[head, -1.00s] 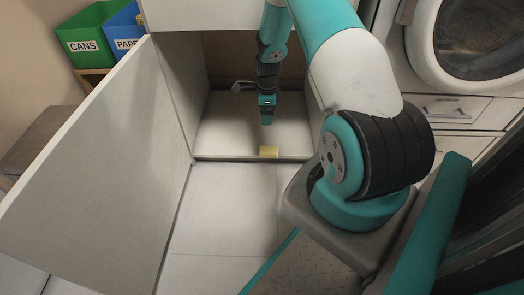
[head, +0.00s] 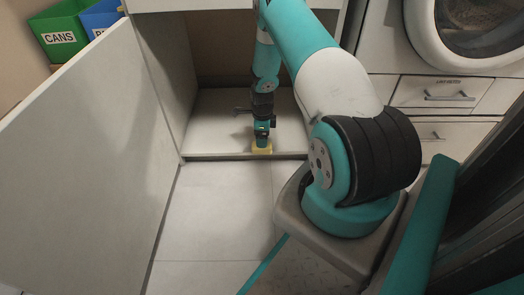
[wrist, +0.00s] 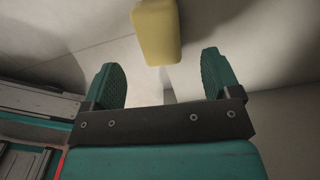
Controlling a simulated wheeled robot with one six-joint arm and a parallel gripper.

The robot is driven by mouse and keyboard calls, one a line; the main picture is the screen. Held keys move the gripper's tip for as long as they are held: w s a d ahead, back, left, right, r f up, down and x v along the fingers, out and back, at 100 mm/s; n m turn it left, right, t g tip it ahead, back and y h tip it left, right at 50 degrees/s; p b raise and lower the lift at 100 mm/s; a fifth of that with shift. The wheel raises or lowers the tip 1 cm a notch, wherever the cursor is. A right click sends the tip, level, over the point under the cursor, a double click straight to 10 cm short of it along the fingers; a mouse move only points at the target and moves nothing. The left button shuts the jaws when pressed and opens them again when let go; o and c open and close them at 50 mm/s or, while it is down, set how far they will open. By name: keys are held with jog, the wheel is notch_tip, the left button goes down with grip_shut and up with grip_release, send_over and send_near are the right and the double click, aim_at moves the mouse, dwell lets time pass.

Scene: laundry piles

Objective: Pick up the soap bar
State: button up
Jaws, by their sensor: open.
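The soap bar (head: 262,149) is a small yellow block near the front edge of the open cabinet's floor. It also shows in the wrist view as a yellow block (wrist: 156,32) at the top, partly cut off by the frame. My gripper (head: 262,140) is right at the soap in the head view and hides part of it. In the wrist view my gripper (wrist: 160,68) is open, with one teal finger on each side and nothing between them. The soap lies just beyond the fingertips, roughly centred between them. I cannot tell whether they touch it.
The cabinet's open door (head: 85,150) stands to the left, and its side walls flank my arm. A washing machine (head: 465,30) and drawers (head: 440,95) are at the right. Green (head: 62,38) and blue (head: 102,17) bins stand at the back left. The tiled floor in front (head: 215,210) is clear.

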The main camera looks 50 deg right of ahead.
aim_at(268, 150)
notch_tip(268, 150, down, 5)
jog(key=b, duration=0.4)
jog(key=shift+r, duration=0.1)
jog(key=c, duration=1)
jog(key=shift+c, duration=0.3)
jog(key=shift+r, duration=0.15)
